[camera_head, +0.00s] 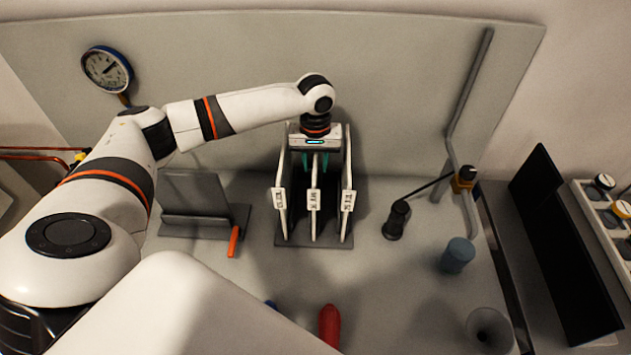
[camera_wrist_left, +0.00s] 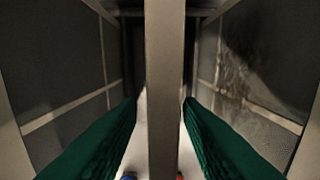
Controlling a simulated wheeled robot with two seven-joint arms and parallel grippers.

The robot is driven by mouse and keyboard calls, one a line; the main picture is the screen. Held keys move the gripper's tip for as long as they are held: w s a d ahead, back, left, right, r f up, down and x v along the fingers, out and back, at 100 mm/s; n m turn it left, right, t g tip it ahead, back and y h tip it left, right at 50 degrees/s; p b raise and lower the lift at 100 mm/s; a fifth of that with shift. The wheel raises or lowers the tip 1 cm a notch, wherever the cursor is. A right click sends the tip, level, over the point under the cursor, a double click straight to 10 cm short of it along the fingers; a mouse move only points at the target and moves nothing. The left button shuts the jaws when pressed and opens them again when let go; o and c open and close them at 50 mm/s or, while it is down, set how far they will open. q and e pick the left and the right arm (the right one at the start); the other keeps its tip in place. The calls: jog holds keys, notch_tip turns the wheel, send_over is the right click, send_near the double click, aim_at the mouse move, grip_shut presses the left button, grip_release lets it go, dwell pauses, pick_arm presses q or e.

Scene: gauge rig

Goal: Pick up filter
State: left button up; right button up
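Three thin white-framed filters with small labels stand upright side by side in a dark rack (camera_head: 262,240): a left filter (camera_head: 281,200), a middle filter (camera_head: 314,215) and a right filter (camera_head: 347,200). My left gripper (camera_head: 314,160) points down from above over the middle filter. In the left wrist view its green fingers (camera_wrist_left: 162,102) lie on either side of the middle filter's pale edge (camera_wrist_left: 165,60), open, with a narrow gap visible at least on the left. My right gripper is out of view.
A grey stand (camera_head: 200,195) and an orange stick (camera_head: 234,241) are left of the rack. A black-handled object (camera_head: 396,220), a blue-grey cup (camera_head: 457,255) and a grey funnel (camera_head: 490,330) are right. A red object (camera_head: 329,325) lies in front. A gauge (camera_head: 107,69) hangs behind.

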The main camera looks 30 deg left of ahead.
pick_arm(q)
jog(key=shift+c, duration=0.4)
grip_shut()
